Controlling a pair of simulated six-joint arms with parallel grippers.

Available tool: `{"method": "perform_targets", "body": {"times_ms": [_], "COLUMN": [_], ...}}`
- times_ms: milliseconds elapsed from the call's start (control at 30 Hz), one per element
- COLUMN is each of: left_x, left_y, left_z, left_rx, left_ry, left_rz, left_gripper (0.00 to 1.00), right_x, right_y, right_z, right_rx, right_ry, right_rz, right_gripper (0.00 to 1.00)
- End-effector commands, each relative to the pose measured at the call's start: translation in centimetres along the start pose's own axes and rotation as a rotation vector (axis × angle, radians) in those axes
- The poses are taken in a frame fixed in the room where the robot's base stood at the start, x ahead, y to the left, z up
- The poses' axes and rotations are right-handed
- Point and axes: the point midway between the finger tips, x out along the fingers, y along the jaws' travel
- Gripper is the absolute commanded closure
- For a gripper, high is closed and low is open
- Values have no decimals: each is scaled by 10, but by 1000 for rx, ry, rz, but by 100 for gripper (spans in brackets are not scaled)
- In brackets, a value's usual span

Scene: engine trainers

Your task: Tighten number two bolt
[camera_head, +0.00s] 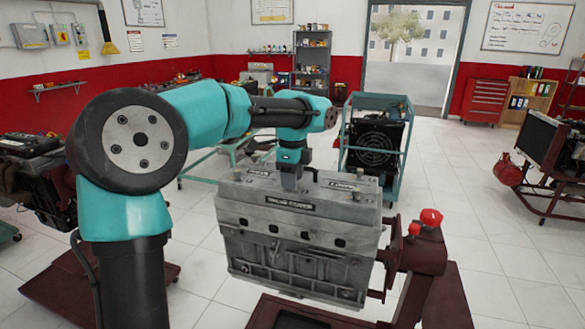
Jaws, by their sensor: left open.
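A grey engine block (300,245) with a labelled valve cover (325,200) is mounted on a dark red stand (425,260) in the middle of the view. My left arm reaches in from the left, and its left gripper (290,184) points straight down at the top of the valve cover, near the middle. The gripper is open; its fingertips are small here, and I cannot tell whether they touch the cover. The bolts are too small or hidden to tell apart, so number two bolt cannot be made out. My right gripper is not in view.
Red knobs (431,217) stick up on the stand at the engine's right. A teal-framed trainer (376,145) stands behind it. Another engine (35,185) is at the left and a dark red-framed unit (550,150) at the right. The tiled floor at right is mostly clear.

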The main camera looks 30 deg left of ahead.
Motion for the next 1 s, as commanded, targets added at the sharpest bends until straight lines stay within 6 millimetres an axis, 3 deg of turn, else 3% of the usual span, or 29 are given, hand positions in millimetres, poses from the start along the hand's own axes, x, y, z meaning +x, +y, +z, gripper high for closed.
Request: {"method": "perform_targets", "body": {"times_ms": [267, 1000], "left_x": [-23, -152], "left_y": [-1, -1], "left_z": [0, -1], "left_rx": [0, 1], "left_ry": [1, 1], "left_rz": [-4, -2], "left_gripper": [54, 54], "right_x": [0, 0], "right_y": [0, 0], "right_z": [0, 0], "right_rx": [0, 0], "right_ry": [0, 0], "right_rz": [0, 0], "right_gripper": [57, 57]}}
